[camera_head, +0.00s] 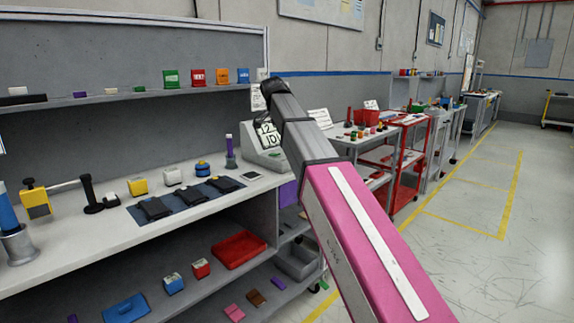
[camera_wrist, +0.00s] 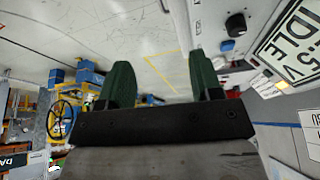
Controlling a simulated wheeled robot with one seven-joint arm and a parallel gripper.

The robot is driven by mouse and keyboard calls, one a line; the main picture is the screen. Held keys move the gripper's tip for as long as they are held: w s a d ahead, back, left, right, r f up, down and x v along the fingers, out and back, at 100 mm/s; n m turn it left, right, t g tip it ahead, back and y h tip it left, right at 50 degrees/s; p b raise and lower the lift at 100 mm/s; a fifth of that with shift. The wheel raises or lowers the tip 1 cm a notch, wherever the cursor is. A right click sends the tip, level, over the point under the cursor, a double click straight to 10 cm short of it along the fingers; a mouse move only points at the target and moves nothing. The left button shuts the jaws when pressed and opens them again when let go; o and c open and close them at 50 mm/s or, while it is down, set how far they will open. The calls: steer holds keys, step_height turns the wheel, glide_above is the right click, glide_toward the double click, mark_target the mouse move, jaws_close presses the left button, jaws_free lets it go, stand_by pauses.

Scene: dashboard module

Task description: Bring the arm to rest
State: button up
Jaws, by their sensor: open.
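My arm reaches from the lower right up into the middle of the head view, with a pink link and a grey end section. My gripper (camera_wrist: 154,85) shows in the wrist view as two dark green fingers standing well apart on a black bar. Nothing is between the fingers. In the head view the end of the arm is in front of a grey box with a sign reading "ID" (camera_head: 267,136) at the right end of the workbench (camera_head: 80,260). The fingers are not clearly visible in the head view.
On the bench are dark pouches on a blue mat (camera_head: 133,213), a purple-topped post (camera_head: 230,152), small blocks and a phone (camera_head: 251,175). A shelf (camera_head: 120,95) carries coloured boxes. A red cart (camera_head: 409,165) stands behind the arm. The floor (camera_head: 500,250) at right is open.

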steer(key=s+d+f+n, duration=0.2)
steer(key=d+f, duration=0.1)
steer(key=f, duration=0.6)
steer(key=s+d+f+n+g+y, duration=0.1)
steer(key=s+d+f+n, duration=0.2)
steer(key=f, duration=0.6)
steer(key=s+d+f, duration=0.2)
steer(key=d+f, duration=0.2)
steer(key=f, duration=0.5)
steer(key=s+d+f+n+g+y, duration=0.1)
steer(key=s+d+f, duration=0.3)
steer(key=s+f, duration=0.5)
steer(key=s+d+f+n+y, duration=0.1)
steer(key=s+d+f+n, duration=0.3)
steer(key=s+f, duration=0.4)
step_height(320, 180, down, 5)
steer(key=shift+s+d+g, duration=0.4)
steer(key=shift+d, duration=0.05)
